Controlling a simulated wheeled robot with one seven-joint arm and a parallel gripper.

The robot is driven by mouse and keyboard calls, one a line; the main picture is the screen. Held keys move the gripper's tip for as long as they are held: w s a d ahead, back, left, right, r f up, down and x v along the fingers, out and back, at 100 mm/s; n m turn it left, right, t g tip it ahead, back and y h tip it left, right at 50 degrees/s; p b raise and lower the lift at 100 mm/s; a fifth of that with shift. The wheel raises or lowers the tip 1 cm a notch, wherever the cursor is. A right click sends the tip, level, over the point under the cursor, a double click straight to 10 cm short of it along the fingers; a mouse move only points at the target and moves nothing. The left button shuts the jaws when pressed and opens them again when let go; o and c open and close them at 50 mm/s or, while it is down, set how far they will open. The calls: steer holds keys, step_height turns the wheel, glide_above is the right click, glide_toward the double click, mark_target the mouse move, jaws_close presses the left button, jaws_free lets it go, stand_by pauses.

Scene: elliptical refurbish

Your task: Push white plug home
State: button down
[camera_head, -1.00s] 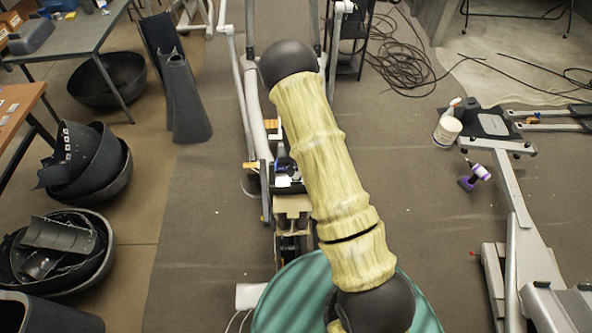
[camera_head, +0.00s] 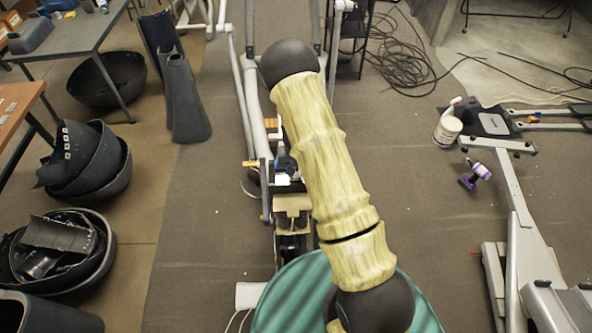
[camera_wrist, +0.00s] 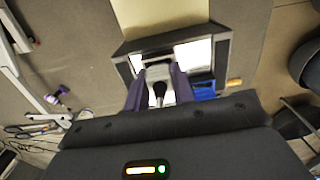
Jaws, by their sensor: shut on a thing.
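In the wrist view, two purple fingers of my gripper (camera_wrist: 159,80) are shut on a pale plug (camera_wrist: 158,72) with a dark cable or stem toward the camera. The plug is in front of a dark frame (camera_wrist: 223,58) with bright white areas inside. Whether the plug is seated or touching it cannot be told. In the head view, a small white part (camera_head: 283,180) shows on the elliptical machine beside my arm; I cannot tell if it is the plug. My arm hides much of that spot.
A blue part (camera_wrist: 204,90) is beside the frame, right of my fingers. Black bowl-shaped shells (camera_head: 90,165) stand on the left. A white bottle (camera_head: 447,128), a purple drill (camera_head: 475,176) and a grey metal frame (camera_head: 515,190) are on the right. Open floor is between.

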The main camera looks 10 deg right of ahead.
steer(key=c, duration=1.1)
jaws_free()
step_height(320, 180, up, 17)
steer(key=b, duration=0.4)
steer(key=shift+r, duration=0.15)
steer(key=s+r+n+t, duration=0.1)
steer(key=s+r, duration=0.1)
steer(key=s, duration=0.7)
steer(key=s+r+n+t, duration=0.1)
steer(key=s+r, duration=0.2)
steer(key=s, duration=0.7)
steer(key=shift+t, duration=0.3)
steer(key=shift+s+r, duration=0.1)
steer(key=shift+s, duration=0.05)
